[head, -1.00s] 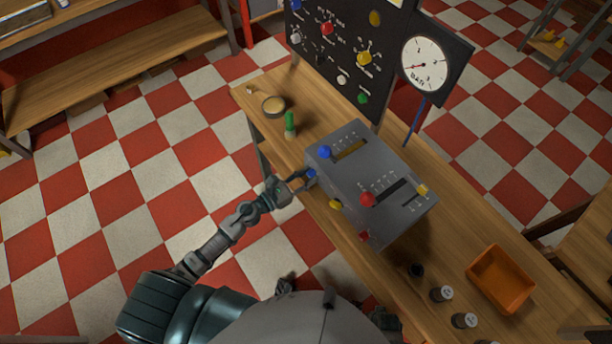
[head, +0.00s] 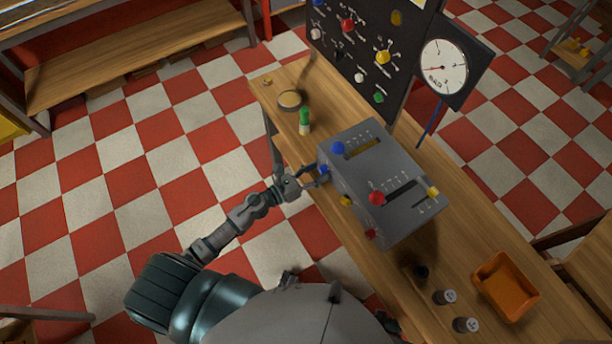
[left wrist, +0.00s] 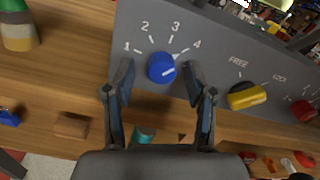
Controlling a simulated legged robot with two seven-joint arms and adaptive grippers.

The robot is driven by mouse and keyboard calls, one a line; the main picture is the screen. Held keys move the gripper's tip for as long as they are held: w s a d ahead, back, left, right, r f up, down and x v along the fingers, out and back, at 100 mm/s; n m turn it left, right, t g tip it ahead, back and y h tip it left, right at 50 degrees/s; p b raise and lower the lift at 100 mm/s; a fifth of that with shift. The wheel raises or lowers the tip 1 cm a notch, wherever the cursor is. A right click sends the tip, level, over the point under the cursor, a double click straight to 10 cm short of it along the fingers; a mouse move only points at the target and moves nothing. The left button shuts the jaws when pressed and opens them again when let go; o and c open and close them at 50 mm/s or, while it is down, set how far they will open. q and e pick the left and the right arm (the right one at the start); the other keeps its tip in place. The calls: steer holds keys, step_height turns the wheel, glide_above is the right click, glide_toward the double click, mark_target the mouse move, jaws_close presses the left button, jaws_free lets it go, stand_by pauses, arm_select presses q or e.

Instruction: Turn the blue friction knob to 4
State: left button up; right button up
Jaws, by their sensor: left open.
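The blue friction knob (left wrist: 161,67) sits on the front face of the grey control box (head: 400,215), below a printed scale from 1 to 4. A white line on the knob appears to point right, toward the 4 side; its exact setting is hard to tell. The blue knob also shows small in the head view (head: 323,169). My left gripper (head: 315,178) is open in front of it. In the left wrist view the fingers of my left gripper (left wrist: 158,72) stand on either side of the knob, with gaps visible. My right gripper is out of view.
A yellow knob (left wrist: 247,95) is to the right on the same face. A blue lever knob (head: 338,148) and a red one (head: 377,198) are on top. A green-topped bottle (head: 305,122) stands left of the box. An orange tray (head: 506,287) lies to the right.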

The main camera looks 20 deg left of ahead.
arm_select(q)
steer(key=v, duration=1.1)
steer(key=shift+s+a, duration=0.15)
steer(key=shift+a, duration=0.15)
steer(key=shift+f, duration=0.1)
steer(key=s+a+f+n+g+y, duration=0.1)
steer(key=a+f+n+y, duration=0.35)
steer(key=f+n, duration=0.6)
steer(key=a+f+n+g+y, duration=0.1)
steer(key=a+f+n+y, duration=0.2)
steer(key=f+n+y, duration=0.55)
steer(key=s+d+f+n+g+h, duration=0.1)
steer(key=s+d+f+n+g, duration=0.2)
steer(key=s+f+n, duration=0.6)
steer(key=s+d+f+n+g+h, duration=0.1)
steer(key=s+d+f+n+g, duration=0.3)
steer(key=s+f+n+g, duration=0.3)
steer(key=s+f+n, duration=0.3)
steer(key=s+f, duration=0.2)
steer(key=shift+d+g, duration=0.3)
